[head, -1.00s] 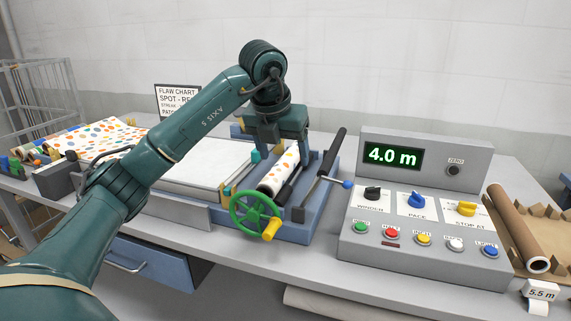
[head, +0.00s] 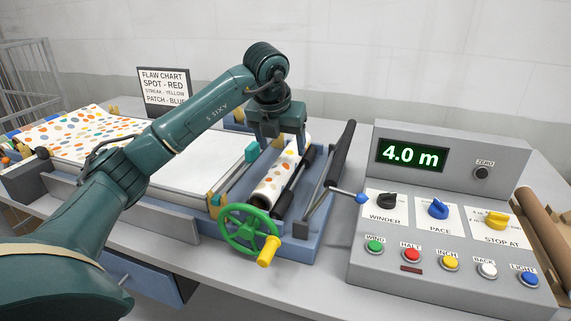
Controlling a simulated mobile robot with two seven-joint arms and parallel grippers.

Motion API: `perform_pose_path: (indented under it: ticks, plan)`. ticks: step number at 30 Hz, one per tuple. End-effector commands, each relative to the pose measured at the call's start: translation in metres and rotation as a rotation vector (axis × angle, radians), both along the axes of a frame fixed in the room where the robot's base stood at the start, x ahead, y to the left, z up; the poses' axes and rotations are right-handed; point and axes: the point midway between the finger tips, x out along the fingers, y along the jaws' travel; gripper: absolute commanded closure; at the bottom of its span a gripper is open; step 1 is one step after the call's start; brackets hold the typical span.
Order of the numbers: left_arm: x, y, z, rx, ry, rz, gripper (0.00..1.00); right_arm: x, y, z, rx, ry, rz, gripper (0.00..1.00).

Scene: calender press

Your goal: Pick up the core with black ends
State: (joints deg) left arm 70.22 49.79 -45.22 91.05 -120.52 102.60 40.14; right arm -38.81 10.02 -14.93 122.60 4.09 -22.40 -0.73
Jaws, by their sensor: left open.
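A spotted white roll (head: 273,184) lies in the blue winder cradle (head: 303,247), its long side running away from me. Its near end looks dark, but I cannot tell whether this is the core with black ends. My left gripper (head: 281,142) is open at the far part of the roll, its fingers pointing down. I cannot tell whether the fingers touch the roll, and the arm hides part of the far end. My right gripper is out of view.
A green handwheel (head: 247,229) with a yellow knob stands in front of the cradle. A black-handled lever (head: 341,153) rises at its right. A grey control console (head: 452,260) reading 4.0 m fills the right. A spotted sheet (head: 75,134) and a flaw chart (head: 164,88) are at left.

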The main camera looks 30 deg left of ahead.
Motion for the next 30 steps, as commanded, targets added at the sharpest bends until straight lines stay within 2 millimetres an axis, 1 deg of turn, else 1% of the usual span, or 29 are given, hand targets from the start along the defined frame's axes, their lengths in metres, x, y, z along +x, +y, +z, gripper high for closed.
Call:
perform_pose_path:
  ticks: [1, 3, 10, 15, 18, 21, 27, 30]
  plan:
    - [0.003, 0.001, -0.008, -0.001, 0.004, 0.000, 0.30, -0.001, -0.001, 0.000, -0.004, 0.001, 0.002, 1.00]
    - [0.006, 0.001, -0.015, -0.001, 0.002, 0.000, 0.30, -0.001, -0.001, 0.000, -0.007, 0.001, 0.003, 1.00]
    - [0.013, 0.004, -0.030, -0.001, 0.003, 0.000, 0.30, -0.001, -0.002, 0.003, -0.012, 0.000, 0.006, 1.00]
    - [0.024, 0.007, -0.055, -0.001, 0.005, -0.001, 0.30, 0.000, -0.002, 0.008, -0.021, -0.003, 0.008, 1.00]
    - [0.028, 0.008, -0.064, -0.001, 0.002, 0.000, 0.30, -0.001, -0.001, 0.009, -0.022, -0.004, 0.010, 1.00]
    - [0.030, 0.009, -0.069, -0.001, 0.000, 0.000, 0.30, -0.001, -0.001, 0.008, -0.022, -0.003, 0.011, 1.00]
    - [0.030, 0.009, -0.069, -0.001, 0.000, 0.000, 0.30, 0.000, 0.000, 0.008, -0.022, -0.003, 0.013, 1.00]
    - [0.030, 0.009, -0.069, -0.001, 0.000, 0.000, 0.38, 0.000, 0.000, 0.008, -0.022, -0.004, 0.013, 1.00]
